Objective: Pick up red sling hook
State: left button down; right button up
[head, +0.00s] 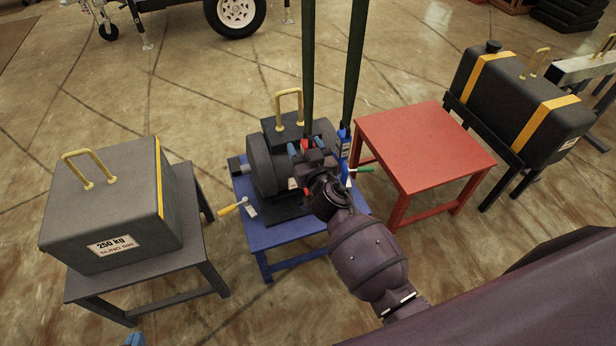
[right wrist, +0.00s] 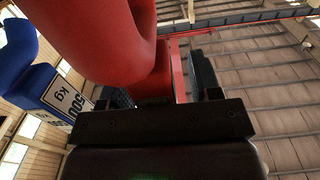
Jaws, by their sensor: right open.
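The red sling hook (head: 304,143) shows as a small red patch at the lower end of a dark green strap, above the blue table. In the right wrist view it is large and close, and its red body (right wrist: 105,40) reaches down to the jaws. My right gripper (head: 306,149) is open at the hook, with its fingers on either side of the hook's lower part; I cannot tell whether they touch it. Only a small blue tip that seems to be my left gripper (head: 135,340) shows at the bottom edge; its jaws are hidden.
A blue hook (head: 344,145) hangs just right of the red one; its 500 kg label shows in the right wrist view (right wrist: 62,96). Below is a dark winch-like machine (head: 264,165) on a blue table (head: 283,238). A 250 kg weight (head: 110,200) stands left; an empty red table (head: 425,145) right.

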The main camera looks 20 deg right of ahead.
jog(key=c, duration=1)
jog(key=shift+r, duration=0.1)
grip_shut()
jog(key=shift+r, duration=0.1)
